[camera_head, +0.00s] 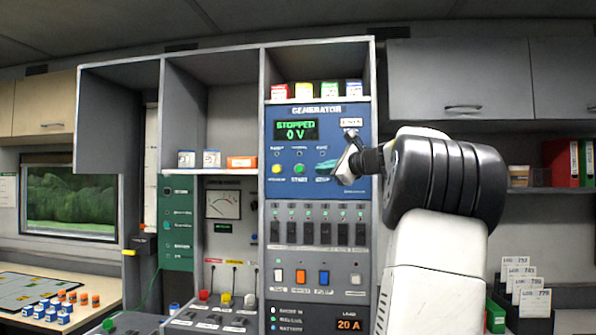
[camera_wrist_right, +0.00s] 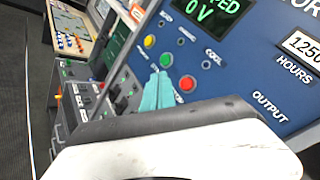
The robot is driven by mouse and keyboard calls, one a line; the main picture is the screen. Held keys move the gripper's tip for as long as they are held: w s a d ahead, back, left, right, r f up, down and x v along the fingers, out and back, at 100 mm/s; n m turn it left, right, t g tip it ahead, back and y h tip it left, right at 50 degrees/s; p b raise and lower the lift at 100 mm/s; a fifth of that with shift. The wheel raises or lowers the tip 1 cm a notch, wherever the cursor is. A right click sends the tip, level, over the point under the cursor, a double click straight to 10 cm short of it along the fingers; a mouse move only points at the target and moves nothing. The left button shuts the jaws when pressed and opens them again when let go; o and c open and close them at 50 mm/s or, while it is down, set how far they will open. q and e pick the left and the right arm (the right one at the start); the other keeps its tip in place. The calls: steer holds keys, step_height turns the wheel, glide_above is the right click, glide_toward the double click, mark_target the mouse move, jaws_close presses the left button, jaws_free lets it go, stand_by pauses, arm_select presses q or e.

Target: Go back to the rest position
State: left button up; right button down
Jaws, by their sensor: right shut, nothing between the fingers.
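My right arm reaches in from the lower right in the head view. Its gripper (camera_head: 328,168) is in front of the right part of the blue generator panel (camera_head: 345,190). The teal fingertips (camera_wrist_right: 157,92) are together and empty, beside the red button (camera_wrist_right: 187,84) in the wrist view. I cannot tell whether they touch the panel. The green button (camera_head: 299,169) and yellow button (camera_head: 277,169) show to the left. The generator display (camera_head: 296,130) reads "STOPPED 0 V". My left gripper is not in view.
A row of dark breaker switches (camera_head: 325,233) sits below the panel, with coloured switches (camera_head: 300,276) under it. Small coloured boxes (camera_head: 304,90) stand on the shelf above. A grey wall cabinet (camera_head: 460,80) hangs at right. A table with coloured pieces (camera_head: 62,305) is at lower left.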

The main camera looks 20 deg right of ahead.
stand_by(0.3)
steer(key=s+a+f+n+g, duration=0.2)
steer(key=s+a+f+n, duration=0.25)
steer(key=a, duration=0.35)
steer(key=s+a+f+n+g, duration=0.25)
steer(key=s+a+f, duration=0.2)
steer(key=a, duration=0.25)
steer(key=s+a+f+n+g, duration=0.2)
steer(key=s+a+f+n, duration=0.15)
steer(key=a+f, duration=0.35)
steer(key=s+a+f+n+g+h, duration=0.1)
steer(key=s+a+f+n+g, duration=0.1)
steer(key=s+f+n, duration=0.5)
steer(key=s+a+f+n+g+h, duration=0.1)
steer(key=s+a+f+n+g, duration=0.1)
steer(key=s+f+n, duration=0.4)
steer(key=s+a+f, duration=0.1)
steer(key=s+f, duration=0.2)
steer(key=s, duration=0.4)
steer(key=shift+s+a+f+n, duration=0.2)
steer(key=shift+s+f+n, duration=0.15)
steer(key=shift+f, duration=0.05)
